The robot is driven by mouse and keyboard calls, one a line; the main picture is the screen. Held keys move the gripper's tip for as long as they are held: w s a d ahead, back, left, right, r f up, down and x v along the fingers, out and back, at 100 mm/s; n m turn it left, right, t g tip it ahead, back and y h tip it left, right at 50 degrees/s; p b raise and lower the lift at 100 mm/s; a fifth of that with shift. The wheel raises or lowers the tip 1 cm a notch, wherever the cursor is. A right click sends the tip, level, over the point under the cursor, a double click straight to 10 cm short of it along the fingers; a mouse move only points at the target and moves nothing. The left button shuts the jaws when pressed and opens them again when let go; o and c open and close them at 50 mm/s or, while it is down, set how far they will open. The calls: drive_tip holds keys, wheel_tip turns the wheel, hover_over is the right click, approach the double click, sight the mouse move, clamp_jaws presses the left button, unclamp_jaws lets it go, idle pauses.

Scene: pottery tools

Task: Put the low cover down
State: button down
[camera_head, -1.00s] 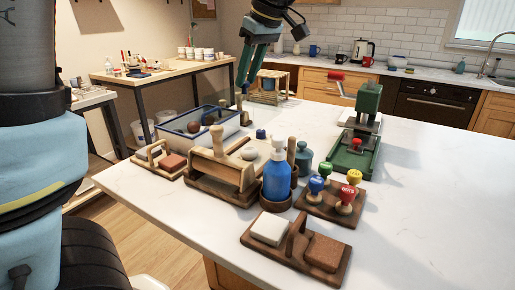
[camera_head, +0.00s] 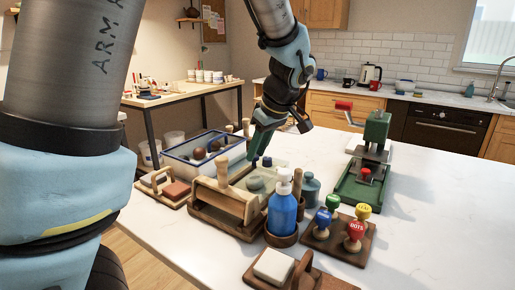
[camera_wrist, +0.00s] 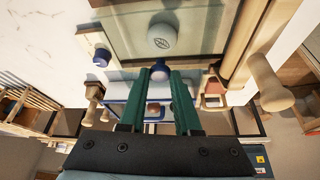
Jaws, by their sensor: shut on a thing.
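My gripper (camera_wrist: 160,78) points down over the counter, seen at the back of the tool group in the head view (camera_head: 255,155). Its green fingers are shut on the dark blue knob (camera_wrist: 160,72) of the low cover. The rest of the cover is hard to make out, and I cannot tell whether it touches the surface below. A round grey stone with a mark (camera_wrist: 161,38) lies beside the knob on a pale framed slab. Another blue knob (camera_wrist: 102,57) stands to the left in the wrist view.
A blue-rimmed tray with brown balls (camera_head: 178,152) lies left of my gripper. A wooden roller press (camera_head: 222,205), a blue bottle (camera_head: 282,212) and a stamp rack (camera_head: 318,240) stand in front. A green press (camera_head: 362,188) stands right.

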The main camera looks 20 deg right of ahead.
drive_tip(key=c, duration=0.6)
unclamp_jaws()
drive_tip(key=b+v, duration=0.1)
drive_tip(key=v, duration=1.1)
drive_tip(key=shift+b, duration=0.35)
drive_tip(key=shift+f, duration=0.1)
